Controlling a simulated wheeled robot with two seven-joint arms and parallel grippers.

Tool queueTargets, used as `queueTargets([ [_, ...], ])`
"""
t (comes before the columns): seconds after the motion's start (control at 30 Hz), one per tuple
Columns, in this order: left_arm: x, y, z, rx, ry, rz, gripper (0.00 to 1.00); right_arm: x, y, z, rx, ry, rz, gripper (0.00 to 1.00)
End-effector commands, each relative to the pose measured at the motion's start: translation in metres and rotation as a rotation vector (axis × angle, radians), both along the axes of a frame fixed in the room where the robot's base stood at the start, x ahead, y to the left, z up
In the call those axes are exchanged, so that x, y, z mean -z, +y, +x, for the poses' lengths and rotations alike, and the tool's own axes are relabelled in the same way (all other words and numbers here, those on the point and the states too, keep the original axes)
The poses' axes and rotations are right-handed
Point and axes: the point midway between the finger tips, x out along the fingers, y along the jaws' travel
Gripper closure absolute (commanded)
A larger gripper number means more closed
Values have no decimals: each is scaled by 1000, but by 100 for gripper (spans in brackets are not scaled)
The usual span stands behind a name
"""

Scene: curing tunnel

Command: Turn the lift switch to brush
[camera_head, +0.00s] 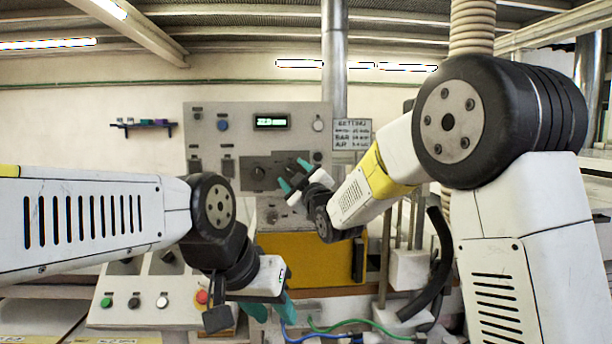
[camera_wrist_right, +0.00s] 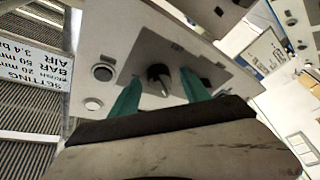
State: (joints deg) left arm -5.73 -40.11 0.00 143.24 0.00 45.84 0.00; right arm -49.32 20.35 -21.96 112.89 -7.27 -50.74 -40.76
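A dark rotary switch knob (camera_head: 258,172) sits on a dark plate on the grey control panel (camera_head: 222,108). In the right wrist view the knob (camera_wrist_right: 158,75) shows ahead, between two teal fingers. Its labels are too small to read, so I cannot tell its setting or confirm that it is the lift switch. My right gripper (camera_head: 294,175) is open, in front of the panel and to the right of the knob in the head view. Its fingers (camera_wrist_right: 160,94) look apart from the knob. My left gripper (camera_head: 272,310) is low in front, open and empty, away from the panel.
A green-lit display (camera_head: 271,122) and several buttons are on the panel. A setting sign (camera_head: 352,134) hangs to its right. Below are a yellow box (camera_head: 300,262), a sloped console with a red button (camera_head: 202,297), and blue and green cables. A black hose (camera_head: 440,265) stands right.

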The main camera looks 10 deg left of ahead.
Motion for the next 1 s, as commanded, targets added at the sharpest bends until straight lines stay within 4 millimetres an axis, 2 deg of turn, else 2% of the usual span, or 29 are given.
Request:
queueTargets([
  [0.27, 0, 0, 0, 0, 0, 0, 64, 0, -3, -3, 0, -1, 2, 45],
  [0.7, 0, 0, 0, 0, 0, 0, 64, 15, -39, -56, 0, 1, 2, 45],
  [1.0, 0, 0, 0, 0, 0, 0, 64, 17, -43, -63, 1, -1, 1, 45],
])
